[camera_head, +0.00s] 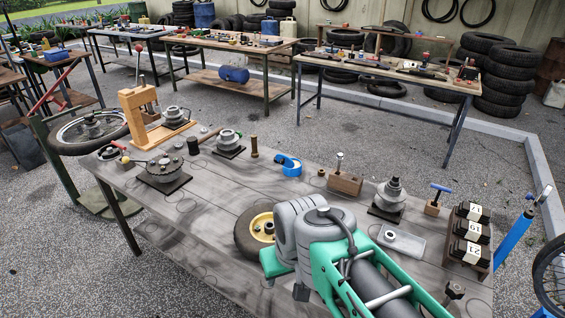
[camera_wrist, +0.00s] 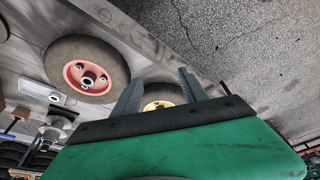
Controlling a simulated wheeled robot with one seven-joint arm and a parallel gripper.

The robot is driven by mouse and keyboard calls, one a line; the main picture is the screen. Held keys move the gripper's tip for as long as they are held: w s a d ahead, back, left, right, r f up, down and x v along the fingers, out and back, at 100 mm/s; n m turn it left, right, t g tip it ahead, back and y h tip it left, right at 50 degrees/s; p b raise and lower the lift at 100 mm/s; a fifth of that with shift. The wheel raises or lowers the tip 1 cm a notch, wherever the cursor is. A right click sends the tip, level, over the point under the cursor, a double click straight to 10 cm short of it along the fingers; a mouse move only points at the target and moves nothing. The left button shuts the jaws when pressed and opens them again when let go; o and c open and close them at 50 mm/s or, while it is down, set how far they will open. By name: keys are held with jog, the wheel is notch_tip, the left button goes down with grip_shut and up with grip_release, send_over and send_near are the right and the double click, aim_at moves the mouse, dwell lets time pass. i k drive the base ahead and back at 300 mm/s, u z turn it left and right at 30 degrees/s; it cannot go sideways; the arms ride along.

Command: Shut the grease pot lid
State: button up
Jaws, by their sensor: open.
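A wheel with a yellow hub (camera_wrist: 158,105) shows behind the fingers. In the head view my arm hides the fingers, and they are well apart from the blue thing. The wrist view shows no grease pot that I can make out.
The grey bench (camera_head: 205,205) bears several metal parts on dark plates. The yellow-hubbed wheel (camera_head: 250,238) lies beside my arm; a red-hubbed wheel (camera_wrist: 85,72) shows in the wrist view. A wooden block with a bolt (camera_head: 345,184) and a rack of black boxes (camera_head: 467,243) stand right.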

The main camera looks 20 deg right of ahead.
aim_at(284, 160)
jog(key=k, duration=0.55)
jog(key=u, duration=0.75)
jog(key=i, duration=0.3)
jog(key=u, duration=0.6)
jog(key=i, duration=0.8)
jog(key=z, duration=0.65)
jog(key=i, duration=0.5)
jog(key=z, duration=0.65)
